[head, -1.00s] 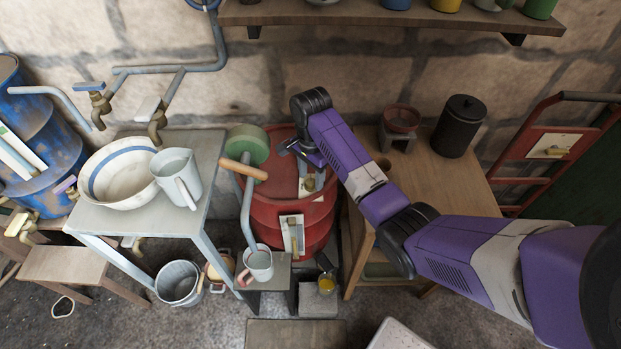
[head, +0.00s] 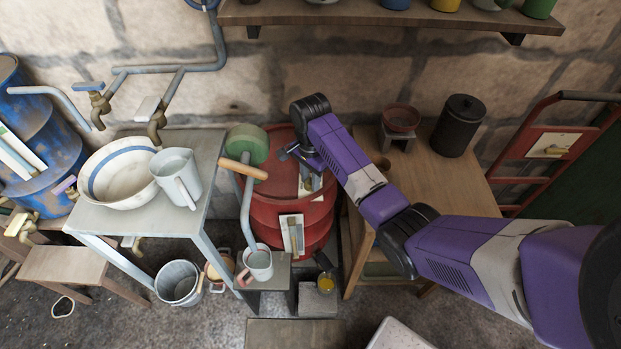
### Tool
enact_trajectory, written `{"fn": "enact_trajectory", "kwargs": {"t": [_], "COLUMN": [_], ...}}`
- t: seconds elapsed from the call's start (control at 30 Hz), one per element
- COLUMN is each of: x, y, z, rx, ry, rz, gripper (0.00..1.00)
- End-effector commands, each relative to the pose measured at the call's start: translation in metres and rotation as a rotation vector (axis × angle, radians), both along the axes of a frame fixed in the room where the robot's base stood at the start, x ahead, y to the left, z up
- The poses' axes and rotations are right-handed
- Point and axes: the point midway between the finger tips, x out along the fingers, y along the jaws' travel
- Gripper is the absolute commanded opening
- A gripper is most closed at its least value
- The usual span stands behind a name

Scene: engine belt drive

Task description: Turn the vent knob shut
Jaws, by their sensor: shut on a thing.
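The red drum (head: 262,214) stands between the metal table and the wooden bench. My gripper (head: 292,153) is over the drum's top, seen from above and behind my arm. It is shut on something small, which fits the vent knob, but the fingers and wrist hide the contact. A pale plate with a brass-coloured fitting (head: 315,181) shows on the drum top just below my wrist. Another pale plate with a brass-coloured fitting (head: 293,238) is on the drum's front side. I cannot make out the knob's angle.
A grey pipe with a wooden handle (head: 243,170) and a green round part (head: 247,145) stand close left of the drum. The metal table (head: 207,150) holds a bowl and a jug. The wooden bench (head: 440,180) is right, under my arm. A shelf (head: 400,17) runs above.

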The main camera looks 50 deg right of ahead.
Motion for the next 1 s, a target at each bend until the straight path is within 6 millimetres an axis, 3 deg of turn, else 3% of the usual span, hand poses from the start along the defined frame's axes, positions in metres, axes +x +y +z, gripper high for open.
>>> {"fn": "enact_trajectory", "kwargs": {"t": [0.37,1.0], "x": [-0.0006,-0.0007], "y": [0.0008,0.0002], "z": [0.0038,0.0027], "rx": [0.002,0.002], "ry": [0.004,0.003], "rz": [0.194,0.796], "gripper": [0.00,0.00]}}
